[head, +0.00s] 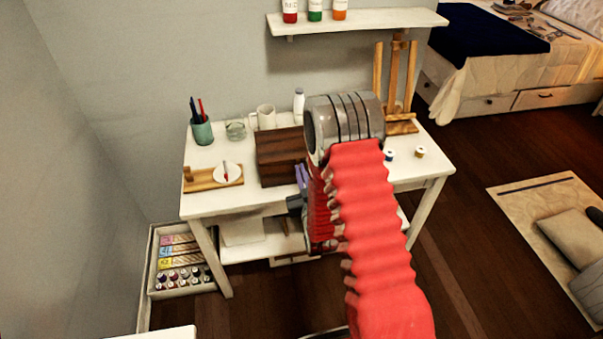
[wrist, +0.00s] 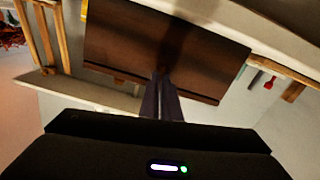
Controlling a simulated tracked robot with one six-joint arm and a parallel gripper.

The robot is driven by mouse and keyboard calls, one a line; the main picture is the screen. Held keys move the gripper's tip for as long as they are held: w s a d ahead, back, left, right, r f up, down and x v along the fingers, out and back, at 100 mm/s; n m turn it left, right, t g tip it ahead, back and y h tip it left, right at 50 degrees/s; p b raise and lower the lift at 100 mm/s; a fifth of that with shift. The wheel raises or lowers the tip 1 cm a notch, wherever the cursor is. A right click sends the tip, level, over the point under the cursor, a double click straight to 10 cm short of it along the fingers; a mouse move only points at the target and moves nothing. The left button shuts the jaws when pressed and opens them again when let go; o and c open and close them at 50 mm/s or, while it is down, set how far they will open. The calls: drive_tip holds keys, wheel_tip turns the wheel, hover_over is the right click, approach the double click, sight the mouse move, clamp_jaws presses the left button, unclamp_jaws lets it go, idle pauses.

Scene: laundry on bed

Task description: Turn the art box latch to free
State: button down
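The art box (head: 280,157) is a dark brown wooden box on the white table, partly hidden behind my arm. In the wrist view its dark brown face (wrist: 120,42) fills the upper middle. My gripper (head: 301,175) is at the box's front right side, mostly hidden by my red arm. In the wrist view its two purple-grey fingers (wrist: 162,80) lie close together, tips against or just before the box's face. The latch cannot be made out; the fingertips and a dark shadow cover that spot, and I cannot tell whether anything is between them.
On the white table (head: 205,207), a pen cup (head: 202,130), glass (head: 235,130), white mug (head: 265,117) and bottle (head: 298,105) stand behind and left of the box. A palette board (head: 205,180) lies left. An easel (head: 400,90) and small paint pots (head: 420,152) are right.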

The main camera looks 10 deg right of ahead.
drive_tip(key=n, duration=0.5)
drive_tip(key=shift+a+f, duration=0.1)
drive_tip(key=shift+a, duration=0.15)
drive_tip(key=n, duration=0.4)
drive_tip(key=shift+a+f+n, duration=0.15)
drive_tip(key=shift+a+n, duration=0.05)
drive_tip(key=shift+n, duration=0.2)
drive_tip(key=n, duration=0.6)
drive_tip(key=shift+a+f, duration=0.1)
drive_tip(key=shift+f, duration=0.25)
drive_tip(key=shift+n, duration=0.3)
drive_tip(key=c, duration=2)
unclamp_jaws()
drive_tip(key=s, duration=1.3)
drive_tip(key=shift+s, duration=0.4)
